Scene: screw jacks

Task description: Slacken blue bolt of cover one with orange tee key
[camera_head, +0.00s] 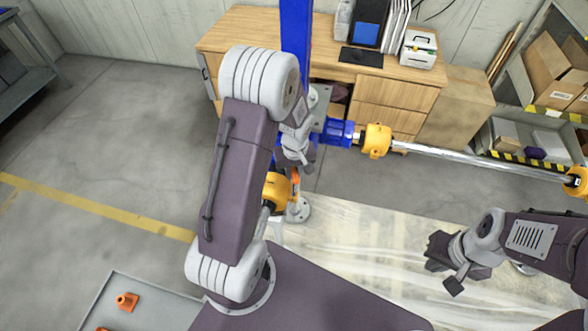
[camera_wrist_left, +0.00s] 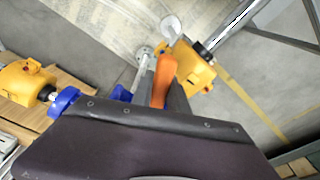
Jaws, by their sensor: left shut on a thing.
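The orange tee key (camera_head: 295,178) is partly visible below my left gripper (camera_head: 298,160). In the left wrist view the key's orange handle (camera_wrist_left: 163,80) stands between the fingers, and the gripper is shut on it. A yellow gear housing (camera_head: 277,190) is close beside the key, and it also shows in the left wrist view (camera_wrist_left: 192,68). I cannot make out the blue bolt or its cover, nor whether the key touches either. My right gripper (camera_head: 440,266) appears open and empty above the pale sheeted floor.
A blue motor (camera_head: 338,132), a second yellow housing (camera_head: 376,140) and a long steel shaft (camera_head: 480,160) run right to another yellow housing (camera_head: 578,180). A blue column (camera_head: 296,40) stands before the wooden desk (camera_head: 410,88). A grey tray (camera_head: 150,300) holds orange parts.

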